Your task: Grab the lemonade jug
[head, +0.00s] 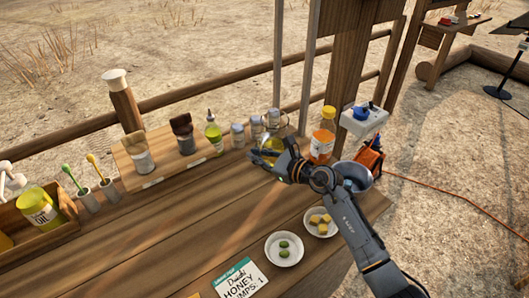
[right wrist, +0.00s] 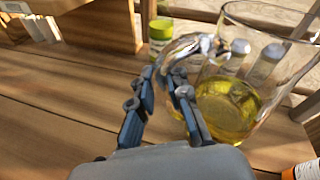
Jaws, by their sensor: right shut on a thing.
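The lemonade jug (head: 273,143) is clear glass with yellow liquid in its lower part. It is at the far side of the wooden table, partly hidden behind my right gripper (head: 263,156). In the right wrist view the jug (right wrist: 238,98) is large at the right, with its glass handle reaching left to the fingers. My right gripper (right wrist: 163,84) is shut on the jug's handle. I cannot tell whether the jug's base touches the table. My left gripper is in neither view.
Spice jars (head: 238,135) and a green-yellow bottle (head: 213,137) stand left of the jug. An orange-labelled jar (head: 321,146) and a metal bowl (head: 356,178) are to its right. Two small plates (head: 284,262) (head: 321,233) are nearer. The table's middle left is clear.

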